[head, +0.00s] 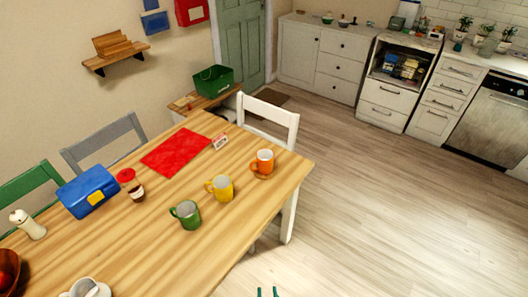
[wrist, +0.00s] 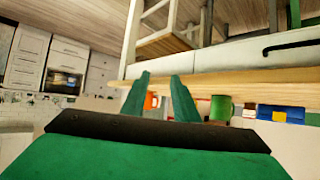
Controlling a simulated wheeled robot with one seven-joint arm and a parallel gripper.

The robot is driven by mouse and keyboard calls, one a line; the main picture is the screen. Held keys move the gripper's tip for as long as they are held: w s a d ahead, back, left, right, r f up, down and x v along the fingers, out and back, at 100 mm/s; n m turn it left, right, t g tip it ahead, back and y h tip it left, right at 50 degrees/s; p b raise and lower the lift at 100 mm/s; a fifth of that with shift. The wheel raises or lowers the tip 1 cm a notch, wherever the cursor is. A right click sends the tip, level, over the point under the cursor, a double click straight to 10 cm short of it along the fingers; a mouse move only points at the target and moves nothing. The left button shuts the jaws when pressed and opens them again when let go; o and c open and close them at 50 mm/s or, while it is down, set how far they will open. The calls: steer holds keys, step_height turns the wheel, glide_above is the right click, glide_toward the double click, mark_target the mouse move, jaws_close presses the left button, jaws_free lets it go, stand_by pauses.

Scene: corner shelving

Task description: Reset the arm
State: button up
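My gripper (head: 267,292) shows in the head view only as two green fingertips at the bottom edge, in front of the floor and right of the table. In the wrist view my gripper (wrist: 161,90) has its two green fingers spread apart with nothing held between them. The wrist picture looks upside down, with floor and chair legs at the top. The rest of my arm is out of the head view.
The wooden table (head: 240,160) holds an orange mug (head: 264,160), a yellow mug (head: 222,188), a green mug (head: 188,213) and a blue box (head: 88,192). A white chair (head: 268,118) stands at its far end. Floor (head: 400,210) to the right is clear.

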steer(key=s+r+t, duration=0.2)
steer(key=s+r, duration=0.2)
steer(key=s, duration=0.4)
steer(key=s+a+r+t+h, duration=0.1)
steer(key=s+r, duration=0.3)
steer(key=s, duration=0.3)
steer(key=shift+s+r+m+t, duration=0.35)
steer(key=shift+r+m+t, duration=0.05)
